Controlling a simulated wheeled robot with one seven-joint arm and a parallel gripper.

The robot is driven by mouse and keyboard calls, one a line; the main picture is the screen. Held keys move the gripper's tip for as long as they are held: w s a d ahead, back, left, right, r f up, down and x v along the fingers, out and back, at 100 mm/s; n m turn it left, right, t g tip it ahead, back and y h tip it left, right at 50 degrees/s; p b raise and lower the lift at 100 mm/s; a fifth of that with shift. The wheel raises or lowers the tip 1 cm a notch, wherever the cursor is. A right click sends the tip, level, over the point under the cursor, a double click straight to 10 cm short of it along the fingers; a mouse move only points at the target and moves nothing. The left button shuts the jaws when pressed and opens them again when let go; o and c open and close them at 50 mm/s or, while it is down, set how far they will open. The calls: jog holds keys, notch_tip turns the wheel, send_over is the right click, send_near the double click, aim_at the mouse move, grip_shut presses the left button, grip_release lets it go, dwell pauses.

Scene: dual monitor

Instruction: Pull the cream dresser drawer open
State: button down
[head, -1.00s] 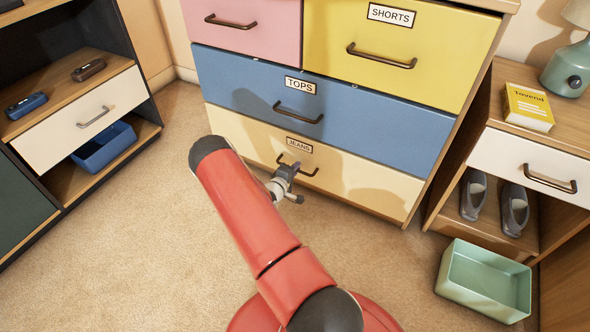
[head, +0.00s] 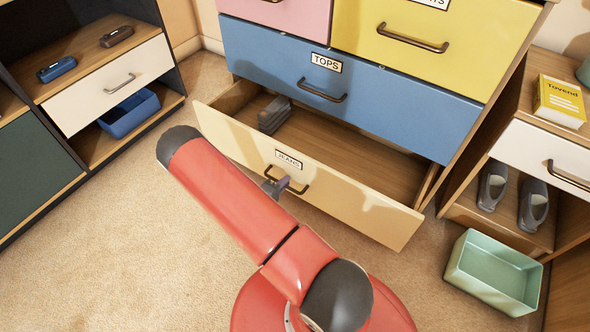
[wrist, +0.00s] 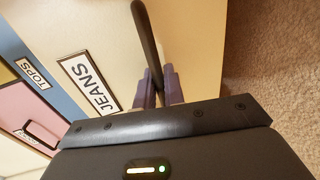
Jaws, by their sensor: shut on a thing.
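The cream drawer (head: 345,188), labelled JEANS, is the bottom drawer of the dresser and stands well open. Grey folded items (head: 274,114) lie inside it at the left. My gripper (head: 276,187) is at the drawer front, shut on its dark bar handle (head: 299,188). In the wrist view the fingers of my gripper (wrist: 158,88) close on both sides of the handle (wrist: 147,40), beside the JEANS label (wrist: 89,84). My red arm hides part of the drawer front's lower left in the head view.
The blue TOPS drawer (head: 390,105) above is shut. A green bin (head: 493,272) stands on the carpet at the right, near a nightstand with shoes. A shelf unit with a white drawer (head: 112,84) is at the left. Carpet at the lower left is clear.

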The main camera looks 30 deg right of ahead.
jog(key=shift+f+v, duration=0.2)
jog(key=shift+v, duration=0.75)
jog(key=shift+f+v, duration=0.2)
jog(key=shift+v, duration=0.75)
jog(key=shift+f+v, duration=0.2)
jog(key=shift+v, duration=0.75)
jog(key=shift+a, duration=0.1)
jog(key=c, duration=1.6)
grip_release()
jog(key=v, duration=0.7)
jog(key=shift+s+a, duration=0.2)
jog(key=shift+a, duration=0.15)
